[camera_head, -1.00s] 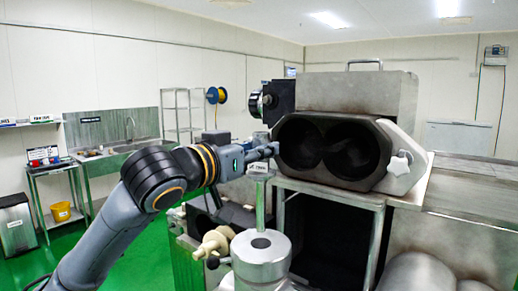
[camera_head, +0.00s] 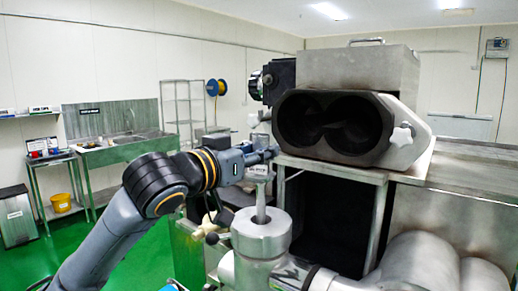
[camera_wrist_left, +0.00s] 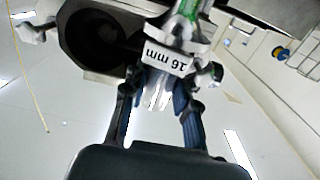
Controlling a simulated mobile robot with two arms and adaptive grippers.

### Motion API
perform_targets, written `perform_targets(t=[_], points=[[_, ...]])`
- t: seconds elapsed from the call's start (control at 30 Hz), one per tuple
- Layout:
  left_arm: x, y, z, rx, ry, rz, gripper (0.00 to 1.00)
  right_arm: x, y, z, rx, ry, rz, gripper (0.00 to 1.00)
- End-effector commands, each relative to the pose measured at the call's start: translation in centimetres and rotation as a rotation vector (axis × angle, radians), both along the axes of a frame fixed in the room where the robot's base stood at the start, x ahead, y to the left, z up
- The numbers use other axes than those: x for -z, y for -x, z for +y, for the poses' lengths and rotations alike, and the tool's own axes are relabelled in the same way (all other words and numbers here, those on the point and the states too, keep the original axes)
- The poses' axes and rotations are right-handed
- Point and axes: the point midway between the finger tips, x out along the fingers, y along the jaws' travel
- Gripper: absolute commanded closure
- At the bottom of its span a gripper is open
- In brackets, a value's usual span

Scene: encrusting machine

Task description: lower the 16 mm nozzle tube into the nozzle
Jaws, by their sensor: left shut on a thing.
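My left gripper (camera_head: 266,156) reaches in from the left and is shut on the upper end of the metal nozzle tube (camera_head: 260,204). In the left wrist view, the tube's head with its "16 mm" label (camera_wrist_left: 165,59) sits between the fingertips of my left gripper (camera_wrist_left: 170,78). The tube hangs about upright below the fingers. The nozzle (camera_head: 262,239) is a round metal cylinder with a hole in its top. The tube's lower end shows at this hole; how deep it sits I cannot tell. My right gripper is not in view.
The machine's dark twin-bore housing (camera_head: 335,128) stands just behind and right of my left gripper, with a white star knob (camera_head: 402,138). A steel frame (camera_head: 335,172) is below it.

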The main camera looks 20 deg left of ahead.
Motion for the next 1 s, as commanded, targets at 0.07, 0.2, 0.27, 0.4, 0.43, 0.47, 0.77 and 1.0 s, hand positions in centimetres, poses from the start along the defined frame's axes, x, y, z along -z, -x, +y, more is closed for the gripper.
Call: perform_targets(t=[0.07,0.2,0.27,0.4,0.43,0.47,0.77,1.0], points=[[0.0,0.0,0.0,0.000,0.000,-0.003,1.00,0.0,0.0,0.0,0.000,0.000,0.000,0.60],[-0.1,0.0,0.0,0.000,0.000,-0.003,1.00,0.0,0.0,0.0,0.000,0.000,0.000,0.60],[-0.1,0.0,0.0,0.000,0.001,-0.003,1.00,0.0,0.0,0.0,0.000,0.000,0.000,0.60],[0.0,0.0,0.0,0.000,0.001,-0.003,1.00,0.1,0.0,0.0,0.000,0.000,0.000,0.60],[0.1,0.0,0.0,0.000,0.001,-0.003,1.00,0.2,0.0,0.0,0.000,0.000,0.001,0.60],[0.3,0.0,0.0,0.000,0.001,-0.002,1.00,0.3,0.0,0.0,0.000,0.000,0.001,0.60],[2.5,0.0,0.0,0.000,0.001,-0.003,1.00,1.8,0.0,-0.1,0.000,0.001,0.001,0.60],[4.2,0.0,0.0,0.000,0.001,-0.002,1.00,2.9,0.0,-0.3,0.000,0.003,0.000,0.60]])
